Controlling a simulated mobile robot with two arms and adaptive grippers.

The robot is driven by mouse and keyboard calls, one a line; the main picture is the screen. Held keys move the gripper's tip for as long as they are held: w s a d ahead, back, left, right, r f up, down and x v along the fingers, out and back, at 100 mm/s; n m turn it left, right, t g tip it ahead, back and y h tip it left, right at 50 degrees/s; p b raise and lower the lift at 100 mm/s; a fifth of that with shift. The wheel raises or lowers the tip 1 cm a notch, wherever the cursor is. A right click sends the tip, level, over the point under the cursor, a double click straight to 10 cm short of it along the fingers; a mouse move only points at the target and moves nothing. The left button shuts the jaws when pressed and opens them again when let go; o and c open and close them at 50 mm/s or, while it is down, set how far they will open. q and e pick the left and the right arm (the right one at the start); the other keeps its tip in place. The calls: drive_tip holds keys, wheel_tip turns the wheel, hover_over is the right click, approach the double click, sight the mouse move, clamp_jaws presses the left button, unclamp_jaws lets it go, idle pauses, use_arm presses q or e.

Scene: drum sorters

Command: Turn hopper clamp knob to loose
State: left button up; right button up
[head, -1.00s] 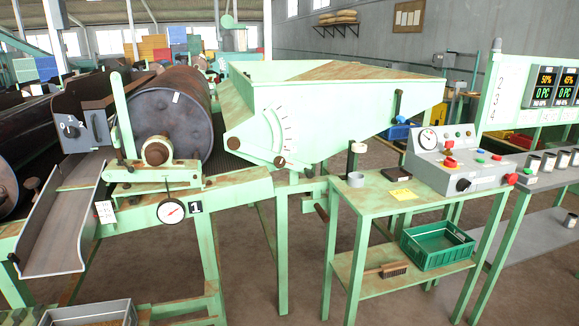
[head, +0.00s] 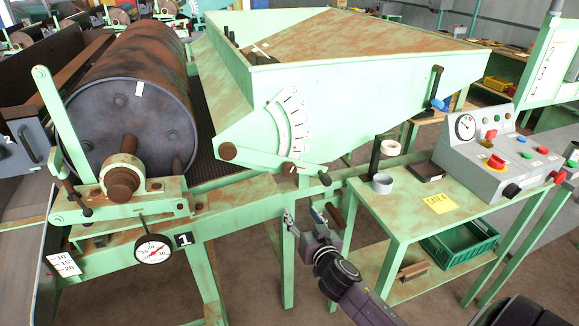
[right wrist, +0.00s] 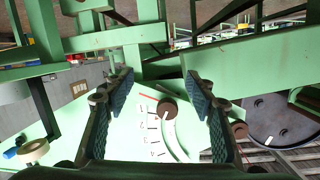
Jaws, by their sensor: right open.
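The hopper (head: 340,95) is a pale green, rusty bin with a white curved scale (head: 284,120) on its side. A small dark brown knob with a white mark, which looks like the clamp knob (head: 289,168), sits at the scale's lower end. It also shows between the fingers in the right wrist view (right wrist: 167,108). My right gripper (head: 304,217) is open and empty, below the knob and apart from it. Its fingers show in the right wrist view (right wrist: 160,85). Any lettering by the knob is too small to read. My left gripper is out of view.
A brown pivot knob (head: 227,151) sits left of the scale, and a lever's dark end (head: 325,179) lies right of the clamp knob. A rusty drum (head: 125,110) stands left. A green side table (head: 408,200) with a control box (head: 488,150) is at right.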

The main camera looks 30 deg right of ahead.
sight(291, 172)
wheel_tip(291, 172, up, 9)
drive_tip(key=w+d+t, duration=0.1)
drive_tip(key=w+t, duration=0.1)
drive_tip(key=w, duration=0.1)
drive_tip(key=shift+m, duration=0.3)
drive_tip(key=p+x, duration=0.1)
drive_tip(key=x, duration=0.6)
drive_tip(key=shift+w+f, duration=0.2)
drive_tip(key=shift+w, duration=0.1)
drive_tip(key=shift+c, duration=0.4)
drive_tip(key=c, duration=1.1)
